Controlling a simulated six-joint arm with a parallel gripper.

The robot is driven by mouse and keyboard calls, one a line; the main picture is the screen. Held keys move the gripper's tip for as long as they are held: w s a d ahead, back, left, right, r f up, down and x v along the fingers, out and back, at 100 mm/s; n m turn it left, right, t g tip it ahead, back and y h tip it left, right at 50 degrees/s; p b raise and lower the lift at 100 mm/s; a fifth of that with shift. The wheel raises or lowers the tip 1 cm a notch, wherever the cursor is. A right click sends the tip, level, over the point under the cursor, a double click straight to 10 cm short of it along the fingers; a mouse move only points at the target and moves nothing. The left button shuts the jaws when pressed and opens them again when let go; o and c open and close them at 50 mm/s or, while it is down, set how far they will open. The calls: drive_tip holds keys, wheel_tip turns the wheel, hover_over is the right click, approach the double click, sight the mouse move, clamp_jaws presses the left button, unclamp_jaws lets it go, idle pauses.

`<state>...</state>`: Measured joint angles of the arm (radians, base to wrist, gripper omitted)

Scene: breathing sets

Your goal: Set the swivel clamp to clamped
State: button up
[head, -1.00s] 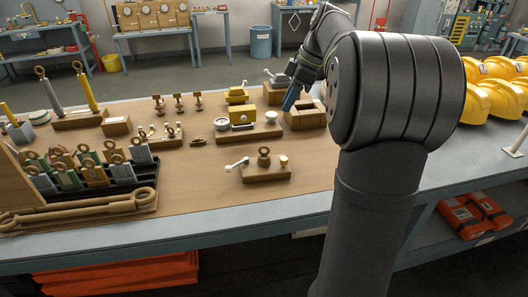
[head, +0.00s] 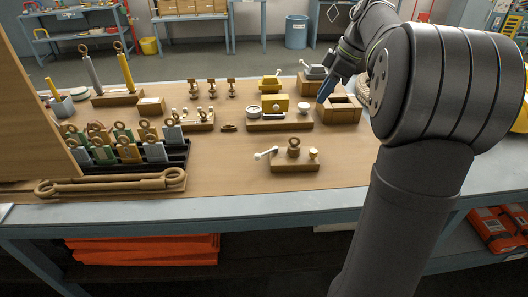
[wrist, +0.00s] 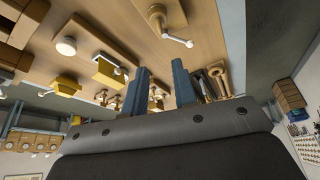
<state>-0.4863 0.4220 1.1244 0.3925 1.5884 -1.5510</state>
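A wooden block (head: 294,167) near the front of the bench carries a white-knobbed lever (head: 266,153), an upright brown ring (head: 294,147) and a pale knob (head: 314,153). It looks like the swivel clamp, though I cannot be sure. The lever sticks out to the left. The lever's white knob (wrist: 189,43) also shows at the top of the wrist view. My gripper (head: 326,90) is behind and right of this block, above the bench beside an open wooden box (head: 338,113). In the wrist view, its blue fingers (wrist: 162,84) are apart with nothing between them.
A block with a dial and yellow housing (head: 280,124) stands behind the lever block. A grey-topped fixture (head: 313,73) stands near my gripper. Bare bench (head: 225,165) lies left of the lever block.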

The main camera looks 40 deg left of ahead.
drive_tip(key=shift+s+a+f, duration=0.1)
drive_tip(key=shift+s+a, duration=0.05)
drive_tip(key=c, duration=0.3)
drive_tip(key=s+a+f, duration=0.1)
drive_tip(key=s+a, duration=0.1)
drive_tip(key=s+a+f, duration=0.1)
drive_tip(key=s+a, duration=0.1)
drive_tip(key=s+a+f, duration=0.1)
drive_tip(key=s+a, duration=0.1)
drive_tip(key=a, duration=0.1)
drive_tip(key=shift+s+a+f, duration=0.1)
drive_tip(key=shift+f, duration=0.1)
clamp_jaws()
drive_tip(key=s+a+f, duration=0.3)
drive_tip(key=s+a, duration=0.3)
drive_tip(key=s, duration=0.2)
drive_tip(key=shift+f, duration=0.35)
drive_tip(key=shift+a, duration=0.1)
